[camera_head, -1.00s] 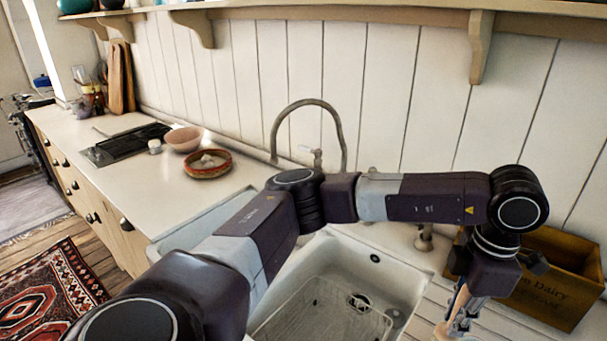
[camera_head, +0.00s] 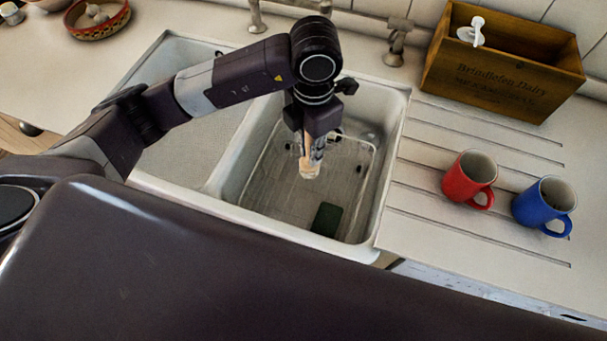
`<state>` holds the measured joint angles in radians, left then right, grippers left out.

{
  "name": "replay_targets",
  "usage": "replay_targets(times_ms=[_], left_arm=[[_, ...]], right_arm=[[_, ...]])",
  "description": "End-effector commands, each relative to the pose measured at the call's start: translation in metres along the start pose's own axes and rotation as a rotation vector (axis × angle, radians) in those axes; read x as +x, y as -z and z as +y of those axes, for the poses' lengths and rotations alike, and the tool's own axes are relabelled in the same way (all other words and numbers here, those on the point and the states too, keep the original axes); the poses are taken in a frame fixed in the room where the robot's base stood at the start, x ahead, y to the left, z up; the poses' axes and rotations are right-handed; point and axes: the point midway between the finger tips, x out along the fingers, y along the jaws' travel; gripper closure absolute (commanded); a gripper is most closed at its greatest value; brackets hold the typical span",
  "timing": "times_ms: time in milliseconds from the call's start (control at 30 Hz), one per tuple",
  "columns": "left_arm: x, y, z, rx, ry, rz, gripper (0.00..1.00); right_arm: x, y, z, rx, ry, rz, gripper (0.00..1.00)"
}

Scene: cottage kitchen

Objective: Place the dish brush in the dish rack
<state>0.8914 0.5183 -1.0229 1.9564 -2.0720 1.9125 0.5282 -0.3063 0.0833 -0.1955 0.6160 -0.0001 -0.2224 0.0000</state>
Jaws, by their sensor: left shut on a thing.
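My left gripper (camera_head: 310,150) points down over the right sink basin and is shut on the dish brush (camera_head: 309,171). The brush has a light wooden handle between the fingers and a pale head at the lower end. The dish rack (camera_head: 283,195) is a thin wire rack inside the right basin, below the brush. The brush appears above the rack floor; I cannot tell whether it touches any wire. The arm and gripper hide part of the rack's far side. My right gripper is out of view.
A dark green block (camera_head: 327,219) lies low in the right basin. A red mug (camera_head: 470,180) and a blue mug (camera_head: 545,206) stand on the drainboard. A wooden crate (camera_head: 500,75) holds a white item. A patterned bowl (camera_head: 97,20) stands at far left.

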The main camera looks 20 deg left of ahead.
Motion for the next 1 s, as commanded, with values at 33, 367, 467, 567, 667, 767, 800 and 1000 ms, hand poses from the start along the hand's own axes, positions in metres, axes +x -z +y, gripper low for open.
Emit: replay_targets(times_ms=[33, 367, 467, 567, 667, 767, 800, 1000], left_arm=[[0.012, 0.002, 0.0, -0.003, 0.003, 0.007, 1.0], [0.086, 0.001, 0.001, -0.001, 0.0, 0.003, 1.0], [0.095, 0.0, 0.001, -0.001, 0.0, 0.001, 1.0], [0.104, 0.0, 0.0, 0.0, 0.0, 0.002, 1.0], [0.12, 0.001, 0.0, -0.002, 0.001, 0.004, 1.0], [0.133, 0.0, 0.0, -0.001, 0.0, 0.002, 1.0], [0.137, 0.0, 0.0, -0.001, 0.0, 0.001, 1.0], [0.14, -0.001, 0.001, 0.0, -0.001, -0.001, 1.0]], right_arm=[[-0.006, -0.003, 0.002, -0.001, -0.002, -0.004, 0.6], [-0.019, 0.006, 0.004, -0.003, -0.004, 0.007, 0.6], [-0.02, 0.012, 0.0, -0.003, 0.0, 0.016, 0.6], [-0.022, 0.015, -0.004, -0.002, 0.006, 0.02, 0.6], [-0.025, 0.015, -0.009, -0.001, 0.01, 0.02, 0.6], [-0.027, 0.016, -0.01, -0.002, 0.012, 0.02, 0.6], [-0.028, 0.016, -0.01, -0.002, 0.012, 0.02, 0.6], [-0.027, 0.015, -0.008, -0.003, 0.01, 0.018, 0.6]])
